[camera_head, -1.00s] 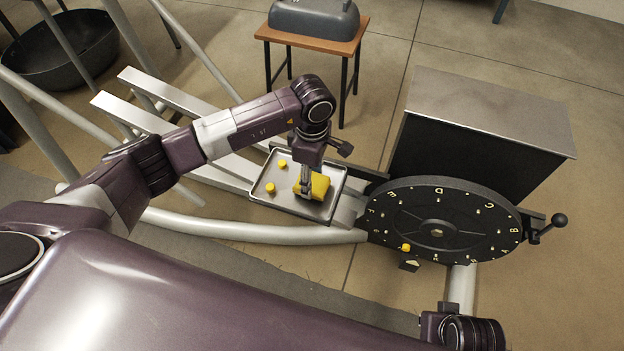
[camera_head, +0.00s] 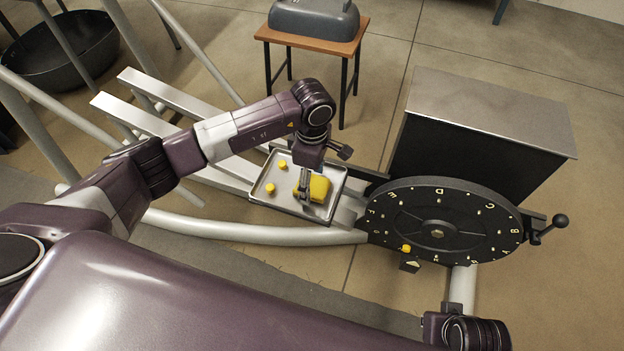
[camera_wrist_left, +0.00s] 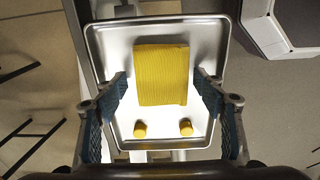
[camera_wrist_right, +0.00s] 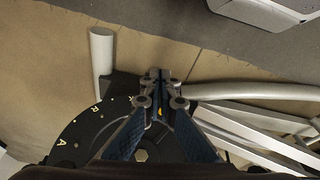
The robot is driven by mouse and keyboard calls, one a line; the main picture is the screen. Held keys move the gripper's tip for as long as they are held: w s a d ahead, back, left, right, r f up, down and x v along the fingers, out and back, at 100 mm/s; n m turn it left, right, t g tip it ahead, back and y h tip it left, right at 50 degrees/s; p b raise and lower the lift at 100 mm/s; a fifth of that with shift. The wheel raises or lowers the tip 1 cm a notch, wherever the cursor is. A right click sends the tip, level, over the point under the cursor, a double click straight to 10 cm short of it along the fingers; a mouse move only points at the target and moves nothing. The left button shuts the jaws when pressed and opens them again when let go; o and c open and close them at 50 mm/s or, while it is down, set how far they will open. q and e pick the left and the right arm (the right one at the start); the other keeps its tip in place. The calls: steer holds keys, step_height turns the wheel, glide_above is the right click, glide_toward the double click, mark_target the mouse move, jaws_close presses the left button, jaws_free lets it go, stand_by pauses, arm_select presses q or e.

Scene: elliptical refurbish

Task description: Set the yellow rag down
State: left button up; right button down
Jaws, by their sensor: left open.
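The yellow rag (camera_head: 319,189) is a folded ribbed pad. It lies flat on the metal tray (camera_head: 330,213), and the left wrist view shows its whole top face (camera_wrist_left: 162,75). My left gripper (camera_head: 304,196) is over the tray at the rag. In the left wrist view its fingers (camera_wrist_left: 163,88) are spread wide, one on each side of the rag with gaps between. My right gripper (camera_wrist_right: 160,74) shows in the right wrist view with its fingertips together, above the black dial's edge. I see nothing held in it.
Two small yellow cylinders (camera_head: 270,188) stand on the tray beside the rag. The black lettered dial (camera_head: 470,220) with a yellow knob (camera_head: 406,248) is right of the tray. A metal-topped box (camera_head: 490,110) stands behind the dial. Grey rails (camera_head: 150,110) lie left of the tray.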

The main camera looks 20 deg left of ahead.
mark_target(312, 183)
steer(key=shift+r, duration=0.1)
arm_select(q)
steer(key=shift+r, duration=0.2)
step_height(312, 183, up, 12)
steer(key=p, duration=0.1)
steer(key=shift+p, duration=0.4)
arm_select(e)
step_height(312, 183, down, 7)
steer(key=shift+s+r, duration=0.2)
steer(key=shift+s, duration=0.1)
